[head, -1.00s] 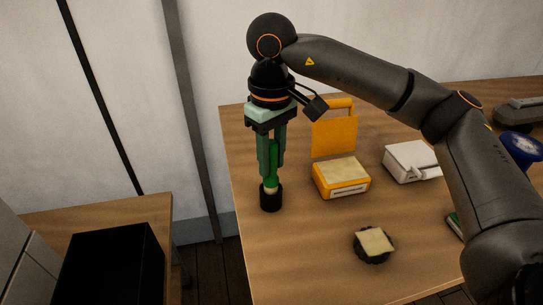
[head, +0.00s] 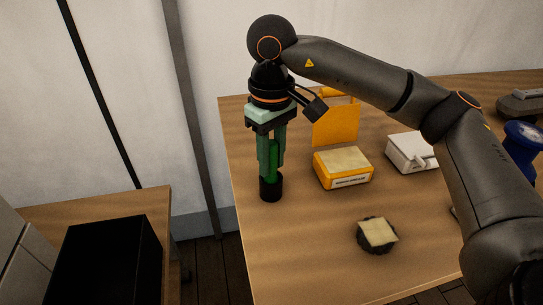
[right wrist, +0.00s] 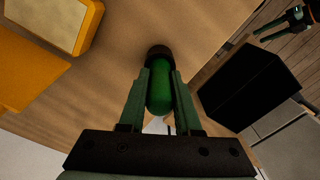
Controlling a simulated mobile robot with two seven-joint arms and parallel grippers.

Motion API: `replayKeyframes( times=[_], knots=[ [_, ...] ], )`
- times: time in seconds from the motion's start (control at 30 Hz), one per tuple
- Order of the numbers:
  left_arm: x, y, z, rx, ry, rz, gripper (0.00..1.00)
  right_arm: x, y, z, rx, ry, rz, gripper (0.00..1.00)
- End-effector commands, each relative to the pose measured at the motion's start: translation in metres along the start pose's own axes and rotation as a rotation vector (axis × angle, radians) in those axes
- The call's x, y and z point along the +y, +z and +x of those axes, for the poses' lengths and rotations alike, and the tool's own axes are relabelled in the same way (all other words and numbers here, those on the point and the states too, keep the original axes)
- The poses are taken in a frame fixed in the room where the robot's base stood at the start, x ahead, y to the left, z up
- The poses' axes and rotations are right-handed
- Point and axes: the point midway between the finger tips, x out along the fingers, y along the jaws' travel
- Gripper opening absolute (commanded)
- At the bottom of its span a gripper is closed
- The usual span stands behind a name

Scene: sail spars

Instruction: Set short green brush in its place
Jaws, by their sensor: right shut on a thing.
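The short green brush (head: 273,160) stands upright between the fingers of my right gripper (head: 271,165), which points straight down and is shut on it. The brush's lower end is inside a black cup (head: 271,188) on the table near its left edge, and the cup hides that end. In the right wrist view the green brush (right wrist: 160,88) lies between the two green fingers, with the black cup (right wrist: 158,51) around its far end. What looks like my left gripper (right wrist: 292,22) shows small at the top right of the right wrist view; its jaws are unclear.
An orange box (head: 343,170) with an upright orange panel (head: 335,124) stands right of the cup. A white box (head: 408,152) and a dark round piece with a pale square top (head: 377,234) are farther right. A black box (head: 108,262) sits on a lower side table.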

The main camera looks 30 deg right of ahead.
Motion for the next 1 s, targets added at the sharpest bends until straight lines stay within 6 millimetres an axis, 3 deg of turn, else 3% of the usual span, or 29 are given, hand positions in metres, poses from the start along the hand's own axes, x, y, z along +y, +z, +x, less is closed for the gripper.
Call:
replayKeyframes(
  times=[0.47, 0.5, 0.8, 1.0],
  knots=[
    [-0.0003, 0.0031, 0.0029, 0.0, 0.0, 0.0, 0.5, 0.0, 0.0, 0.0055, 0.0, 0.0, 0.0, 0.0],
    [-0.0003, 0.0031, 0.0029, 0.0, 0.0, 0.0, 0.5, 0.0, 0.0, 0.0055, 0.0, 0.0, 0.0, 0.33],
    [-0.0003, 0.0031, 0.0029, 0.0, 0.0, 0.0, 0.5, 0.0, 0.0, 0.0055, 0.0, 0.0, 0.0, 0.67],
    [-0.0003, 0.0031, 0.0029, 0.0, 0.0, 0.0, 0.5, -0.0001, 0.0001, 0.0055, 0.0, 0.0, 0.0, 0.67]
  ],
)
